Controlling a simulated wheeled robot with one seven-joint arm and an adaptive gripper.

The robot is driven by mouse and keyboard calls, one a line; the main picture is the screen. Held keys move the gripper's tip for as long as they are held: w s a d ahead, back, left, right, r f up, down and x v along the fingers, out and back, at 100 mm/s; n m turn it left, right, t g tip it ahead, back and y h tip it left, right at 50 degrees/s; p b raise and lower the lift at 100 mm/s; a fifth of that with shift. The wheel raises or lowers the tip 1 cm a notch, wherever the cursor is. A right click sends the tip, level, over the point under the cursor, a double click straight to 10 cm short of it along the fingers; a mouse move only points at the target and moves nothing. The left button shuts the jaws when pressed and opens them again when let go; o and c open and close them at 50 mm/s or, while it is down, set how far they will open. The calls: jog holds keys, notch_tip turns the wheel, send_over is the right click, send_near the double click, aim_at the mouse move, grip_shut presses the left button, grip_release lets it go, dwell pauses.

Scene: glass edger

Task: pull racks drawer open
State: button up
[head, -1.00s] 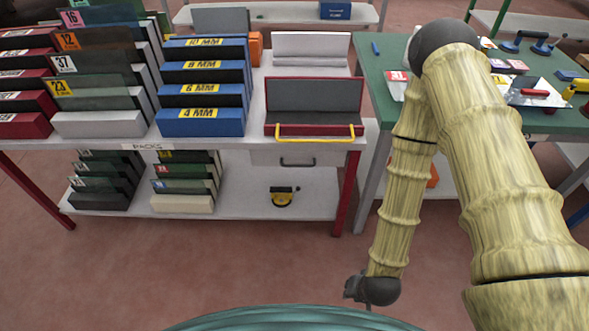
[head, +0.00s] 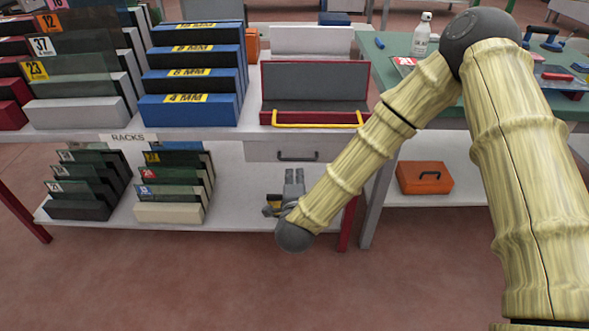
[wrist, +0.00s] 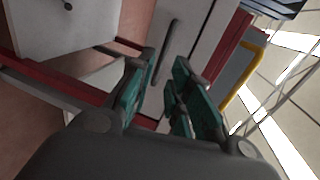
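The racks drawer (head: 270,151) is a pale grey front under the right part of the racks table, below the red tray, and looks closed. Its dark bar handle (head: 297,156) runs across the front; in the wrist view the handle (wrist: 167,48) shows slanted, beyond the fingertips. My gripper (head: 293,180) is just below the handle in the head view, in front of the lower shelf. In the wrist view my gripper (wrist: 166,66) has its teal fingers apart with nothing between them. The handle is ahead of the gap, and I see no contact.
The red tray (head: 367,98) with a yellow bar (head: 318,125) sits right above the drawer. A red table leg (head: 347,226) stands to the right of my gripper. The lower shelf (head: 110,222) holds small racks. An orange case (head: 425,178) lies further right. The floor in front is clear.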

aim_at(294, 160)
jog(key=x, duration=0.3)
jog(key=b+x, duration=0.1)
jog(key=x, duration=0.7)
jog(key=shift+w+r, duration=0.1)
jog(key=shift+r, duration=0.25)
grip_shut()
